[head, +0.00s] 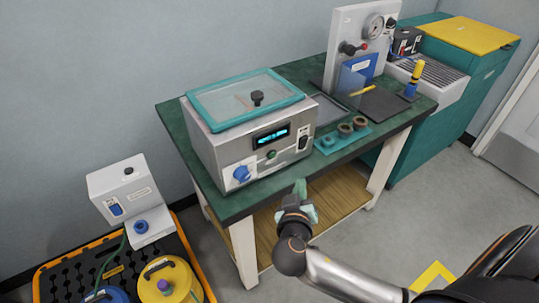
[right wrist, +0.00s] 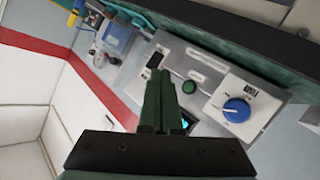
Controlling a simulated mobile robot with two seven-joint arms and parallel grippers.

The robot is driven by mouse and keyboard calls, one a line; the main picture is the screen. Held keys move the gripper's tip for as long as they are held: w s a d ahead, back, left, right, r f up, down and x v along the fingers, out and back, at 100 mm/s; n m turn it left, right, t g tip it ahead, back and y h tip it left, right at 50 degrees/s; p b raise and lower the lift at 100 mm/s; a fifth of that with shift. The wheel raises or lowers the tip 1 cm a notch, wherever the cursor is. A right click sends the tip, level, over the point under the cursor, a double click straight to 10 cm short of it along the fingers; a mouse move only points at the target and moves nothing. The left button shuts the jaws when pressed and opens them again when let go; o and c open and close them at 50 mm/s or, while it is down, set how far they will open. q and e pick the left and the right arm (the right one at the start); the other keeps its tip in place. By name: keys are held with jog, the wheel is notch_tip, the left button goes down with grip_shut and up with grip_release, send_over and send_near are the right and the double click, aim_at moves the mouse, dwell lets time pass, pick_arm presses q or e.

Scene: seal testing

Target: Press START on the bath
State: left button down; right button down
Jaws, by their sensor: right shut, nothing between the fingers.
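The bath (head: 210,150) is a steel box with a teal-rimmed clear lid, standing on the green-topped table. Its front panel has a lit display (head: 271,136), a green button (head: 271,154), a blue knob (head: 241,173) and a black switch (head: 303,143). No START lettering is legible. My right gripper (head: 300,187) is shut and empty, in front of and below the panel, apart from it. In the right wrist view its fingers (right wrist: 163,82) point toward the panel, with the green button (right wrist: 190,87) just right of the tips. They partly hide the display. My left gripper is out of view.
A teal holder with several rings (head: 344,131) lies right of the bath. Behind it stand a gauge panel (head: 345,25) and a blue-and-yellow tool (head: 413,80). A white pump-like unit (head: 125,190) and yellow container (head: 165,285) stand at left.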

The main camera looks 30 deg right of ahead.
aim_at(273, 155)
jog(key=shift+w+a+b, duration=0.2)
jog(key=shift+w+b, duration=0.35)
jog(key=shift+w, duration=1.7)
jog(key=shift+w+a+b, duration=0.2)
jog(key=shift+w+b, duration=0.3)
jog(key=shift+w, duration=1.7)
jog(key=shift+w, duration=0.15)
jog(key=shift+w, duration=0.3)
jog(key=shift+w, duration=0.35)
jog(key=shift+s, duration=0.8)
